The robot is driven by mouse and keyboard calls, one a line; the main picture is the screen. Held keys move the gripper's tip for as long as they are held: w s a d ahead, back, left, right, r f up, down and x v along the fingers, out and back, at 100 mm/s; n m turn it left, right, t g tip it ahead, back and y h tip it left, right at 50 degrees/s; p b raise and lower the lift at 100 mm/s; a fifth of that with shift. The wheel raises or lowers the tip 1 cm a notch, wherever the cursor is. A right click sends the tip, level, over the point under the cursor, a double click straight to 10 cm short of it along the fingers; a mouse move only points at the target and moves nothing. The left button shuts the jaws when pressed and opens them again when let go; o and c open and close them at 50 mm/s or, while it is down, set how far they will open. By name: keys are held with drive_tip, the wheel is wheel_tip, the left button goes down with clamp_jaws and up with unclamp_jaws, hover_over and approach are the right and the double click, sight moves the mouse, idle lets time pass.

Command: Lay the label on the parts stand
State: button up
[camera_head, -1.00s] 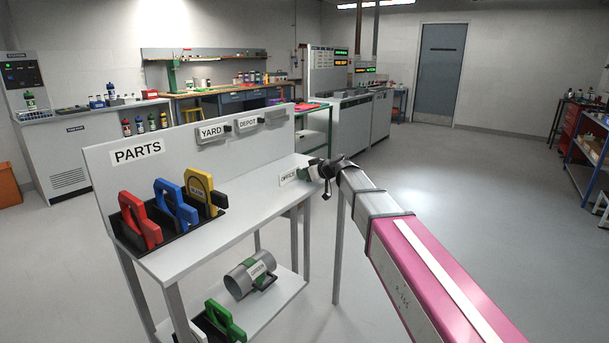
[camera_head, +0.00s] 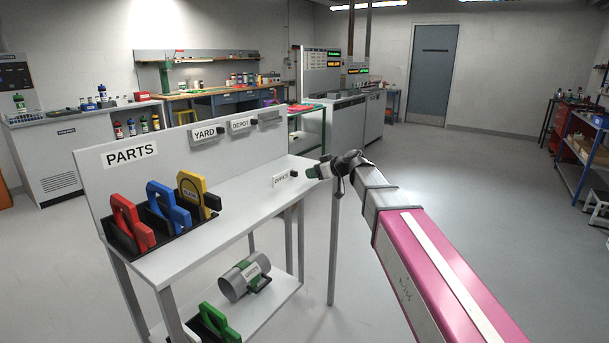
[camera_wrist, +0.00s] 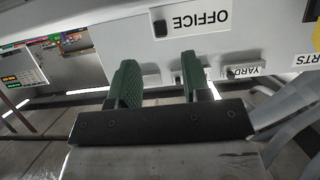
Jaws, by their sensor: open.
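The white OFFICE label (camera_head: 280,177), with a black knob, is at the right end of the top of the parts stand (camera_head: 225,215). Whether it lies flat or is tilted I cannot tell. My gripper (camera_head: 316,171) is just right of the label, and a small gap shows between them. In the wrist view the green fingers of my gripper (camera_wrist: 160,82) are apart with nothing between them. The OFFICE label (camera_wrist: 197,20) is beyond the fingertips there, its knob to the left.
YARD (camera_head: 205,134) and DEPOT (camera_head: 240,125) labels are on the stand's back panel, beside a blank grey piece (camera_head: 271,118). Red (camera_head: 130,222), blue (camera_head: 168,206) and yellow (camera_head: 193,191) handled pieces stand at the left. A grey cylinder (camera_head: 240,279) is on the lower shelf. The floor at right is open.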

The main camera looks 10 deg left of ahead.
drive_tip(key=s+d+f+m+g+h, duration=0.1)
drive_tip(key=s+d+f+m+h, duration=0.3)
drive_tip(key=s+d+f, duration=0.3)
drive_tip(key=s+d+f+m+g+h, duration=0.2)
drive_tip(key=s+d+f+m+h, duration=0.2)
drive_tip(key=s+d+f, duration=0.4)
drive_tip(key=s+d+f+m+g+h, duration=0.2)
drive_tip(key=s+d+f+m+h, duration=0.2)
drive_tip(key=d+f, duration=1.4)
drive_tip(key=s+d+m, duration=0.1)
drive_tip(key=s+d, duration=0.2)
drive_tip(key=d, duration=0.1)
drive_tip(key=shift+s+d+m, duration=0.25)
drive_tip(key=shift+s+m, duration=0.05)
drive_tip(key=shift+s, duration=0.1)
